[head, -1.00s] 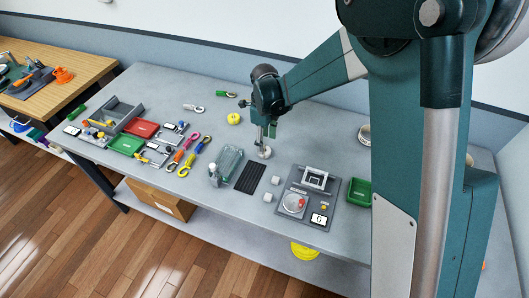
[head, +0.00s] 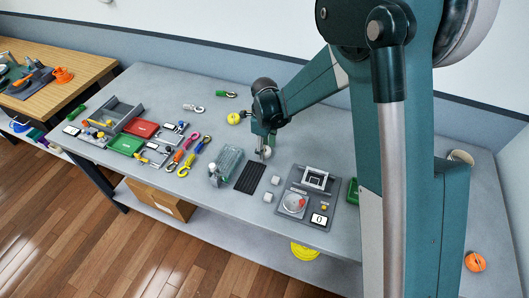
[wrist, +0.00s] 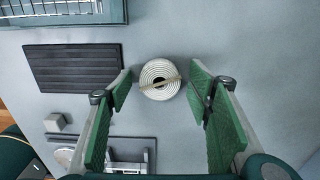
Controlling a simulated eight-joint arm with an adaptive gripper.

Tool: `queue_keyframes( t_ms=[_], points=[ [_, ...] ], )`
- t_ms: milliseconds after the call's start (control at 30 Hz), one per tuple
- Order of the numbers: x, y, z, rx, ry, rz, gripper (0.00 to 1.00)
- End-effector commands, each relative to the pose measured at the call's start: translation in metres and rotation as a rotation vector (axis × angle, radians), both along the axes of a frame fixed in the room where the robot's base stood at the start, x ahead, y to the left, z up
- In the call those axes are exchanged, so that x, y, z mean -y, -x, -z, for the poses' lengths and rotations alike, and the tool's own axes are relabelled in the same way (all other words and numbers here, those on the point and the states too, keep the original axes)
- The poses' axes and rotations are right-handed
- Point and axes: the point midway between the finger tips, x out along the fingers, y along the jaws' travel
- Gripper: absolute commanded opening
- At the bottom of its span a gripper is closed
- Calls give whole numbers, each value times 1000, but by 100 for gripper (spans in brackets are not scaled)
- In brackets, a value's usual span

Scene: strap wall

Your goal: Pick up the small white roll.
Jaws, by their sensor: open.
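The small white roll (wrist: 160,80) lies on the grey table and shows in the wrist view as a coiled disc with a thin tan strip across it. My gripper (wrist: 160,92) is open, with one green-padded finger on each side of the roll and a gap on both sides. In the head view my gripper (head: 261,153) is low over the table, at the roll (head: 266,151), which is partly hidden by the fingers. I cannot tell the exact height of the fingertips above the table.
A black ribbed mat (wrist: 72,67) lies left of the roll. Small grey cubes (head: 275,180) and a grey station with a dial (head: 308,200) stand nearer the front edge. A clear green-tinted case (head: 229,161) is left of the mat. A yellow roll (head: 233,118) lies behind.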

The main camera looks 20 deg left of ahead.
Motion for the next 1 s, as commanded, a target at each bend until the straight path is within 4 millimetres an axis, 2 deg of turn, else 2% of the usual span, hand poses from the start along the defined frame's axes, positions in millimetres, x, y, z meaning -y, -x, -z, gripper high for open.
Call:
queue_keyframes(
  t_ms=[233,467,800,1000],
  points=[
    [0,0,0,0,0,0,51],
    [0,0,0,0,0,0,21],
    [0,0,-1,0,0,0,21],
    [0,0,-10,0,0,0,21]
  ],
)
